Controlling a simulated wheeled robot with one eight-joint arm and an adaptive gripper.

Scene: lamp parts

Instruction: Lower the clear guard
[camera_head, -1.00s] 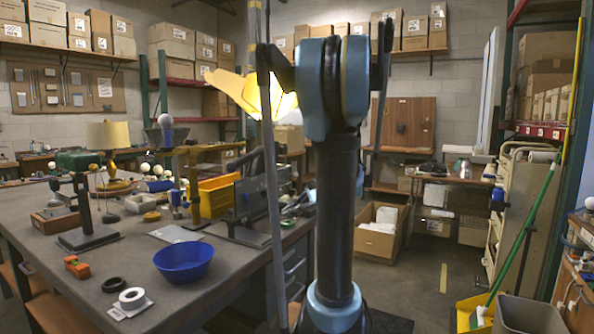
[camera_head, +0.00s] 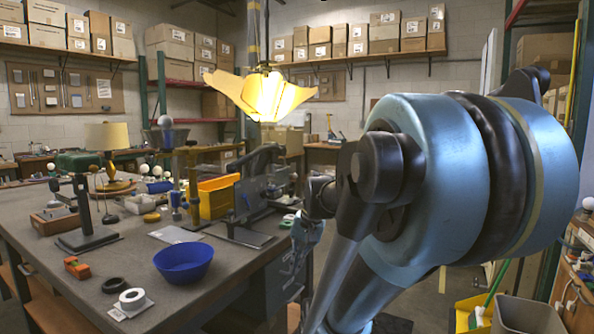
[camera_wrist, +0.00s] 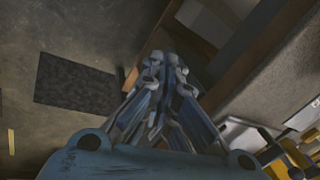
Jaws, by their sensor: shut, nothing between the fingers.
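A grey bench machine (camera_head: 262,190) stands at the right edge of the work table, with a raised slanted grey part at its top. I cannot make out a clear guard for certain on it; my arm hides part of its right side. My gripper (camera_head: 293,270) hangs pointing down just off the table's right edge, in front of the machine and apart from it. In the wrist view my gripper (camera_wrist: 166,62) has its fingers together and empty, above the floor and beside the table edge.
The work table (camera_head: 110,255) holds a blue bowl (camera_head: 184,262), a yellow bin (camera_head: 216,196), a tape roll (camera_head: 132,298) and a small lamp (camera_head: 108,150). A lit hanging lamp (camera_head: 262,95) is above. A dark mat (camera_wrist: 75,85) lies on the floor. My arm fills the right side.

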